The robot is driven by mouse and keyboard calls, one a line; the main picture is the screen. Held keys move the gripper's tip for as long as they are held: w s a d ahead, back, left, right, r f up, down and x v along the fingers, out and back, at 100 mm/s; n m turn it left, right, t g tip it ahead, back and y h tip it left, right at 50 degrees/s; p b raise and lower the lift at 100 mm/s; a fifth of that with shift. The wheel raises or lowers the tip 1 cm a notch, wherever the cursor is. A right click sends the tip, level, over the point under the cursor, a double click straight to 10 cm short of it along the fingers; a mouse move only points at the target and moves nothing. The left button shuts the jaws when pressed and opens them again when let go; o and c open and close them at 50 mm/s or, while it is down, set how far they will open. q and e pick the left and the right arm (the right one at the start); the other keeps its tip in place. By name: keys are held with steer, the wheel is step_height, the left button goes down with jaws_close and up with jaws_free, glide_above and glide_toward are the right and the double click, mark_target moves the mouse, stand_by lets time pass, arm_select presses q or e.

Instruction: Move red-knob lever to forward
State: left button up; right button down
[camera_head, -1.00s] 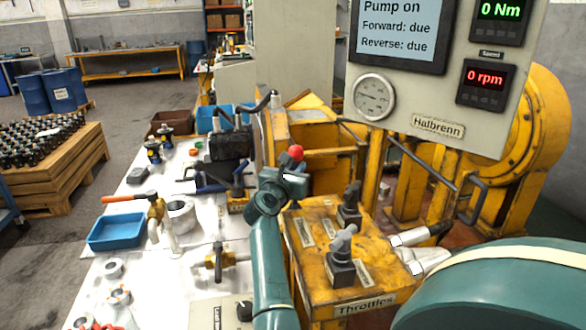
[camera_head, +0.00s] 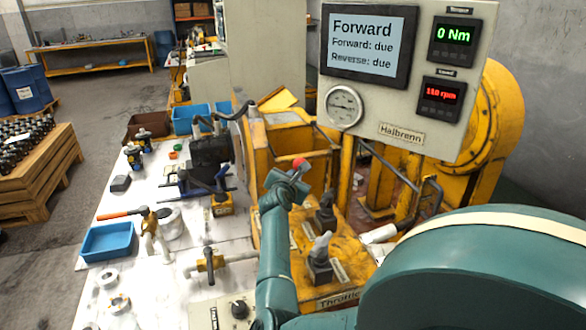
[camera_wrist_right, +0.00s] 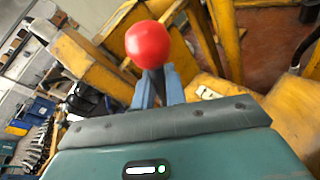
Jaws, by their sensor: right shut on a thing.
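The red-knob lever (camera_head: 300,164) stands at the back of the yellow control box (camera_head: 345,292). My right gripper (camera_head: 293,173) is at the lever just below the red knob and is shut on it. In the right wrist view the red knob (camera_wrist_right: 148,44) sticks out beyond the fingers (camera_wrist_right: 157,88), with the dark lever shaft between them. The lever's base is hidden behind my right arm. The display (camera_head: 363,45) reads "Forward", with "Forward: due" and "Reverse: due" below. The speed readout (camera_head: 441,93) seems to show 110 rpm. My left gripper is not in view.
Two grey-knobbed throttle levers (camera_head: 320,250) stand on the control box close to my right arm. The white bench (camera_head: 150,285) on the left carries a blue tray (camera_head: 108,242), valves and fittings. The instrument panel (camera_head: 390,112) hangs above.

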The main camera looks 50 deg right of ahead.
steer(key=shift+s+d, duration=0.1)
steer(key=shift+d, duration=0.05)
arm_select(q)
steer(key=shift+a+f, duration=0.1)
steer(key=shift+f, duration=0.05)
arm_select(e)
steer(key=c, duration=1.5)
jaws_free()
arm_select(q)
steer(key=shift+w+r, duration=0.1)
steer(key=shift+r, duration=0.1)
